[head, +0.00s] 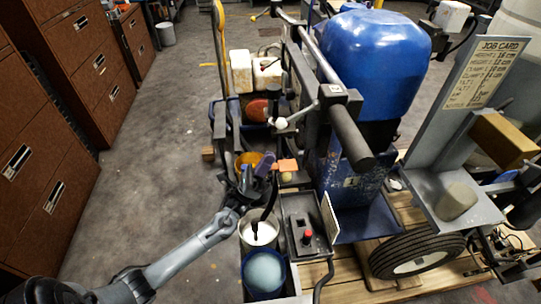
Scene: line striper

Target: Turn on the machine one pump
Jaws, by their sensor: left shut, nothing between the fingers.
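The line striper machine fills the centre and right, with a big blue tank (372,62) on top. A grey control box (303,222) sits low on its near side, with a red-topped knob (307,237) and a small dark fitting on its face. I cannot tell which control belongs to the pump or how it is set. My left gripper (251,180) is shut and empty, left of and above the control box, near a purple-handled part (264,165) and an orange piece (287,165). I cannot tell whether it touches them. My right gripper is not visible.
A bucket of white paint (258,233) and a blue bucket (263,273) stand left of the control box. A black wheel (417,254) rests over a wooden pallet. A job card (490,70) is on a grey panel. Brown cabinets (50,180) line the left; floor between is clear.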

